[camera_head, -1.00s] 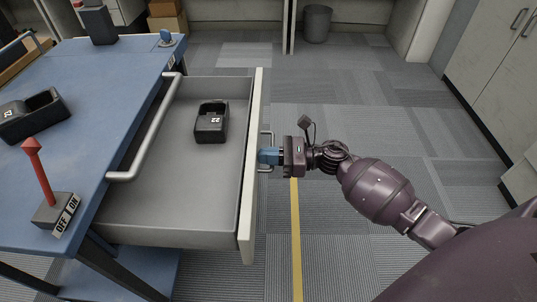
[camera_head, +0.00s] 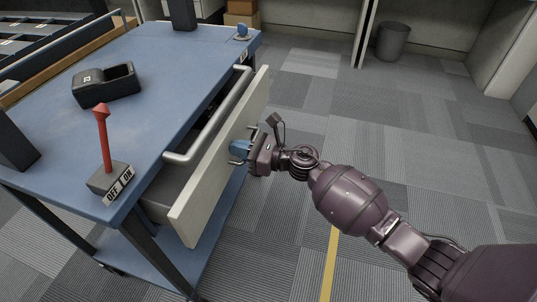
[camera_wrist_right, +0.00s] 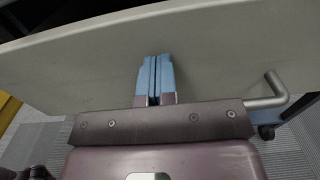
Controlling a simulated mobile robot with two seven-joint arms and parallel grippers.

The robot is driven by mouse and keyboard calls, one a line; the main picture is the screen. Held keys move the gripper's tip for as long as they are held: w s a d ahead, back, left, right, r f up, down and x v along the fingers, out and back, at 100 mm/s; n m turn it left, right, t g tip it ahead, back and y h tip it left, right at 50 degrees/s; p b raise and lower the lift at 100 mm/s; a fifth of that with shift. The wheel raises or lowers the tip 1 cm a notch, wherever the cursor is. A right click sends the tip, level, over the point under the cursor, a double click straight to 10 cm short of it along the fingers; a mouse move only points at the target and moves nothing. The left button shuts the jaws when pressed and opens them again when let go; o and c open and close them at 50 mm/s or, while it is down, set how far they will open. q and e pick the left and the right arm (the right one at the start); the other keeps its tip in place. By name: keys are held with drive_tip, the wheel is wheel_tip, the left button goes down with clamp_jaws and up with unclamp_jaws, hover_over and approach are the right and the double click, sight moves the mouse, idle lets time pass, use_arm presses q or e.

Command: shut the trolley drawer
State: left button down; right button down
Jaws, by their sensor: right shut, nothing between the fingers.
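The blue trolley (camera_head: 170,70) stands at the left of the head view. Its grey drawer, with a pale front panel (camera_head: 205,197), is partly out; a narrow strip of the interior shows behind the panel, and the rest is hidden under the top. My right gripper (camera_head: 238,150) is shut, with its blue fingertips at the outer face of the panel beside the metal drawer handle (camera_head: 253,133). In the right wrist view the closed fingers (camera_wrist_right: 154,62) point at the panel (camera_wrist_right: 75,65) and seem to touch it. The handle (camera_wrist_right: 268,92) shows at the right there. My left gripper is not seen.
A silver rail (camera_head: 217,128) runs along the trolley's edge above the drawer. On top are a red lever switch (camera_head: 102,140) and a black charging cradle (camera_head: 105,85). A bin (camera_head: 392,42) stands at the back. Carpet to the right is clear.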

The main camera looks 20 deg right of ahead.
drive_tip(key=b+x, duration=0.1)
drive_tip(key=x, duration=0.7)
drive_tip(key=shift+f, duration=0.15)
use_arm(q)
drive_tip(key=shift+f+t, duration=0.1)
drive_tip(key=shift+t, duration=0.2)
use_arm(e)
drive_tip(key=shift+r, duration=0.25)
drive_tip(key=shift+w+r, duration=0.1)
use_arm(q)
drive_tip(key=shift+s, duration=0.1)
